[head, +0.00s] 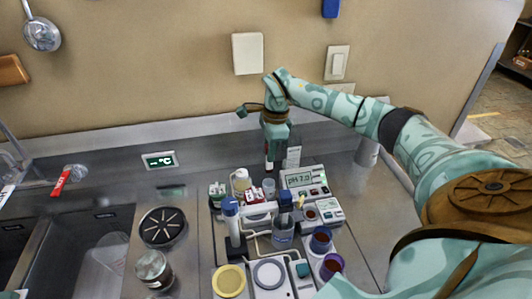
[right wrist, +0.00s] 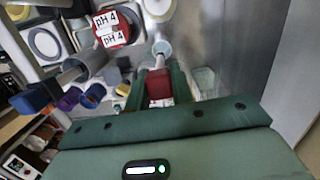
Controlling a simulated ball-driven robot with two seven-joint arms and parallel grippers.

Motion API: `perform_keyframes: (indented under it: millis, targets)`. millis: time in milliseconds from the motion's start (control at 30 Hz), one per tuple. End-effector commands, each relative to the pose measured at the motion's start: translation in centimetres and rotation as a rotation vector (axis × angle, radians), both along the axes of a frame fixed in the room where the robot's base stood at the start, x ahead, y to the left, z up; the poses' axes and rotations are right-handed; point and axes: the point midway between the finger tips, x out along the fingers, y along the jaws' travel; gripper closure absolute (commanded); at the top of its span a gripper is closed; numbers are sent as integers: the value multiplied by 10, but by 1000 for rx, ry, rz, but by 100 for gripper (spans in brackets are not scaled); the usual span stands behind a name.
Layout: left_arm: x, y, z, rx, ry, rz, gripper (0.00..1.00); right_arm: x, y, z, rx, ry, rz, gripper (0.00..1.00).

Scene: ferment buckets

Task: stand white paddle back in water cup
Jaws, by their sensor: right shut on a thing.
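My right gripper (head: 272,150) is above the back of the cluttered tray, pointing down. In the right wrist view its green fingers (right wrist: 158,90) are shut on a red block-shaped grip (right wrist: 159,82). A thin pale shaft, seemingly the white paddle (right wrist: 159,63), runs on from this grip. A small clear cup (head: 268,186) stands on the tray just below the gripper. A round pale rim, seemingly this cup (right wrist: 163,48), lies at the shaft's far end. I cannot tell whether the tip is inside or above it. My left gripper is not in view.
A pH meter (head: 298,179) stands close right of the cup, a white bottle (head: 240,180) left. A clear container (head: 293,156) stands behind. The sink is left.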

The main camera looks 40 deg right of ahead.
Motion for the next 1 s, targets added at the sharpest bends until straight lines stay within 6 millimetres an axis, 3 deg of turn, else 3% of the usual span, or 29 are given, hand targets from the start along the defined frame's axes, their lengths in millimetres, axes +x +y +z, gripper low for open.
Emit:
perform_keyframes:
  millis: [300,700,1000]
  targets:
    - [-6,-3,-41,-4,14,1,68,0,1,-42,1,2,2,99]
    - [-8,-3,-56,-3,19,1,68,0,1,-85,0,2,4,99]
    - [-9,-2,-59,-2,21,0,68,1,1,-95,0,0,4,99]
